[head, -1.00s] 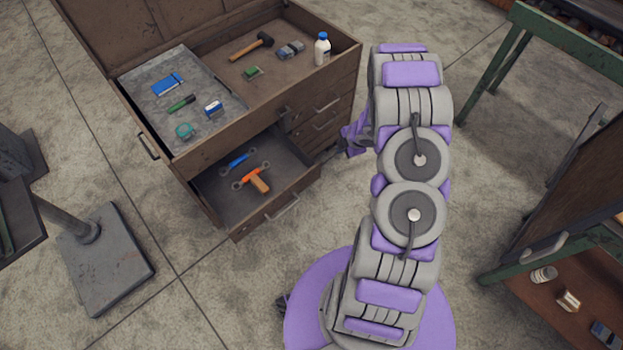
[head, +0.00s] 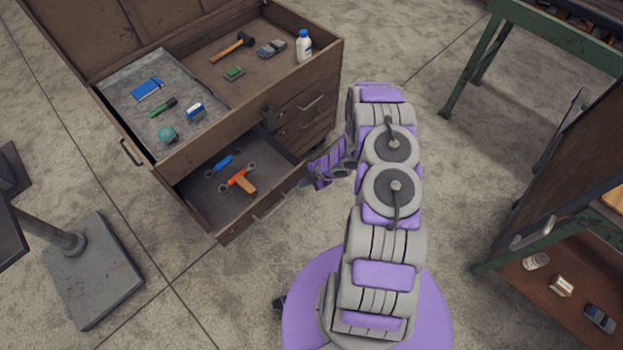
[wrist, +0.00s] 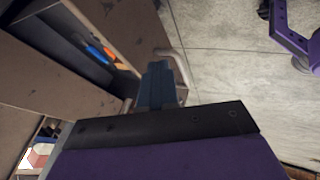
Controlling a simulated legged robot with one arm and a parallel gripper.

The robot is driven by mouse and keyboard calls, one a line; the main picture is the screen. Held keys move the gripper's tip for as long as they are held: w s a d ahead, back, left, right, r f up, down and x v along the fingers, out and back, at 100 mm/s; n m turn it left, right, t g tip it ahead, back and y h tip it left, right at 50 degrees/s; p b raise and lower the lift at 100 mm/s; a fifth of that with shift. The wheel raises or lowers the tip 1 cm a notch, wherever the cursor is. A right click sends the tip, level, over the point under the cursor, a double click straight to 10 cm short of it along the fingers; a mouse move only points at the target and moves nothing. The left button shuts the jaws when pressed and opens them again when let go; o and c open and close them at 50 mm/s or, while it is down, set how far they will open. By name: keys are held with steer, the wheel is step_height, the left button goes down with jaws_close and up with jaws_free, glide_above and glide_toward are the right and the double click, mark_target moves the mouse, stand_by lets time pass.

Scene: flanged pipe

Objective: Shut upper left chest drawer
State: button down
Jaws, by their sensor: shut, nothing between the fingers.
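The brown tool chest (head: 220,120) stands at the upper left of the head view with its lid up. Its upper left drawer (head: 230,190) is pulled out and holds a blue tool (head: 224,165) and an orange-headed hammer (head: 240,180). My gripper (head: 312,172) is at the right end of the open drawer's front in the head view. In the wrist view my gripper (wrist: 160,85) is shut and empty, close to the drawer handle (wrist: 180,70). I cannot tell whether it touches the drawer. The open drawer (wrist: 85,45) shows at the left there.
Green-framed benches (head: 560,35) stand at the right. A metal stand base (head: 85,275) is at the lower left. The floor before the drawer is clear.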

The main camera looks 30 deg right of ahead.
mark_target(288, 181)
steer(key=shift+w+a+f+b, duration=0.2)
steer(key=shift+w+a, duration=0.15)
steer(key=shift+w, duration=0.4)
steer(key=shift+w+a+f+b, duration=0.15)
steer(key=shift+w+a+f, duration=0.15)
steer(key=shift+w, duration=0.4)
steer(key=shift+w+a+f+b, duration=0.2)
steer(key=shift+w+a, duration=0.2)
steer(key=shift+w, duration=0.35)
steer(key=shift+w+d, duration=0.1)
steer(key=shift+d, duration=0.05)
